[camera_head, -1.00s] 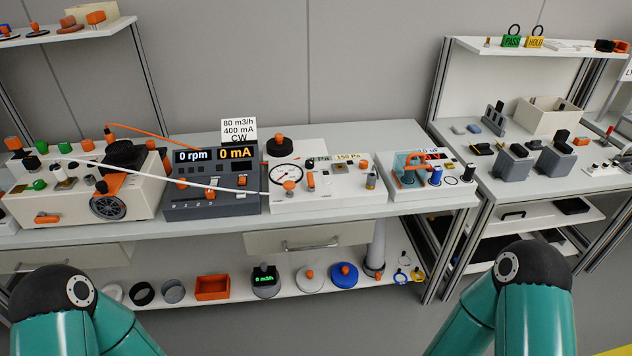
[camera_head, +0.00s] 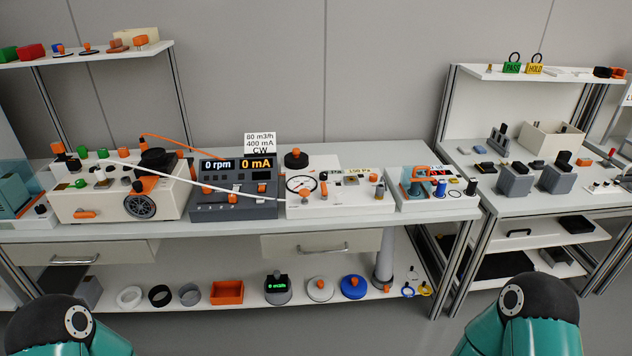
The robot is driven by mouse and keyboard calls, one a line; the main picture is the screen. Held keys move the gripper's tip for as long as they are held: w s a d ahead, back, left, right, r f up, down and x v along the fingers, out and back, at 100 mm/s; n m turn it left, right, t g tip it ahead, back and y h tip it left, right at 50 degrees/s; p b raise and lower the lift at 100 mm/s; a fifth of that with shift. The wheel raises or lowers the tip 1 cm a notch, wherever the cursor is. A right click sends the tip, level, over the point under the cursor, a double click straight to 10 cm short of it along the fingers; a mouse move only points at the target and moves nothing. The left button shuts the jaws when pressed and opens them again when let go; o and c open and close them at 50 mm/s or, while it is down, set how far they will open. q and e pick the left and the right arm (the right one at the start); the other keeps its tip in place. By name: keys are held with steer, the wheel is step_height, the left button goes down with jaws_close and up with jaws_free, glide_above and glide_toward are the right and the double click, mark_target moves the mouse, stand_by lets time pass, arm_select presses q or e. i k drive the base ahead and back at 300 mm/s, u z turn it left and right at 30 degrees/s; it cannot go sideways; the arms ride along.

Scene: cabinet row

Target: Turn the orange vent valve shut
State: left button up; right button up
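A white gauge box (camera_head: 340,207) stands on the bench, with a round dial (camera_head: 301,185) at its left. A small orange handle (camera_head: 324,188) stands upright just right of the dial; it may be the vent valve, but no label on it is readable. Another orange handle (camera_head: 85,214) lies flat on the front of the cream box at the left. Both my grippers are out of view; only teal upper parts of my two arms show at the bottom corners, well away from the bench.
A dark control unit (camera_head: 235,205) reads 0 rpm and 0 mA. A white cable crosses in front of it towards the gauge box. A capacitor unit (camera_head: 405,203) stands at the right. The lower shelf (camera_head: 210,303) holds rings, an orange bin and capped discs.

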mark_target(325, 195)
steer(key=u, duration=0.25)
steer(key=i, duration=1.55)
steer(key=z, duration=0.25)
